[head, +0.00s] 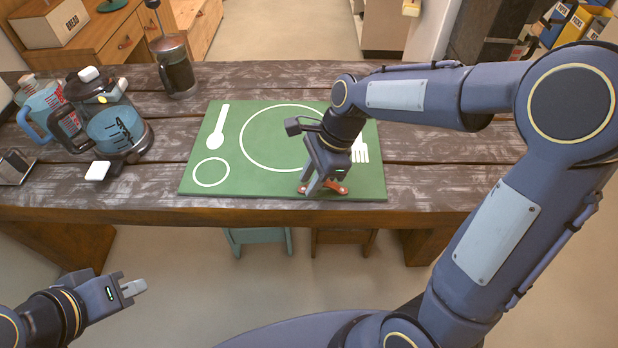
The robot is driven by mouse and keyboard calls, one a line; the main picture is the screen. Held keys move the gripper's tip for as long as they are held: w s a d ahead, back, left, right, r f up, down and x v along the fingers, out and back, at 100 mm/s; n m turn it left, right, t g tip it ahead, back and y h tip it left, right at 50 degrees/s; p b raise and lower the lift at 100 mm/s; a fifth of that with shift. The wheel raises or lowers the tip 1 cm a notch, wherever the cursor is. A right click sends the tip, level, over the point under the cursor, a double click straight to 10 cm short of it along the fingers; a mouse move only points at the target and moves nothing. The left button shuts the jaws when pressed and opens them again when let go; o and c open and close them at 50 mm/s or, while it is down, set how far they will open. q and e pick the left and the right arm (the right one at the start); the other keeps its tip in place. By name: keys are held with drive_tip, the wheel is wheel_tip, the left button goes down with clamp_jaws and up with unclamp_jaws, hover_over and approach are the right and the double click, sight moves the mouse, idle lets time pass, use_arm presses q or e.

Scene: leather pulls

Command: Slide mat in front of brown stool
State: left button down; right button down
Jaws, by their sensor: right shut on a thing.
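The green mat (262,180) lies flat on the dark wood table, with white outlines of a plate, a spoon, a fork and a small circle. A reddish-brown leather pull (341,189) is at its front edge, right of the middle. My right gripper (321,186) is shut on the pull, partly covering it and the plate outline. The brown stool (343,237) stands under the table's front edge, below the mat's right part. A teal stool (258,237) stands left of it, below the mat's middle-left. My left gripper (128,289) hangs away from the table at lower left; its jaw gap is unclear.
A glass coffee pot (118,130) and a blue-handled jug (42,105) stand left of the mat. A French press (177,70) stands behind its left corner. The table (450,148) right of the mat is bare, though my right arm passes over it.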

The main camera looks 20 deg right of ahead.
sight(359, 147)
drive_tip(key=w+d, duration=0.1)
drive_tip(key=d, duration=0.2)
drive_tip(key=w+d+p, duration=0.1)
drive_tip(key=w+d, duration=0.1)
drive_tip(key=d, duration=0.1)
drive_tip(key=w+d+p, duration=0.1)
drive_tip(key=w+d, duration=0.1)
drive_tip(key=d, duration=0.1)
drive_tip(key=w+d+p, duration=0.1)
drive_tip(key=d, duration=0.1)
drive_tip(key=w+d, duration=0.1)
drive_tip(key=d, duration=0.2)
drive_tip(key=w+d+p, duration=0.1)
drive_tip(key=w+d, duration=0.1)
drive_tip(key=shift+d+p, duration=0.2)
drive_tip(key=shift+p, duration=0.1)
drive_tip(key=shift+w+d, duration=0.9)
drive_tip(key=shift+d, duration=0.75)
drive_tip(key=shift+w+d, duration=0.95)
drive_tip(key=shift+d, duration=0.65)
drive_tip(key=shift+w+d, duration=0.9)
drive_tip(key=shift+d, duration=0.75)
drive_tip(key=shift+w+d, duration=0.25)
drive_tip(key=shift+d, duration=0.65)
drive_tip(key=shift+w+d, duration=0.25)
drive_tip(key=shift+d, duration=0.6)
drive_tip(key=shift+w+d, duration=0.25)
drive_tip(key=shift+d, duration=0.65)
drive_tip(key=c, duration=1.3)
unclamp_jaws()
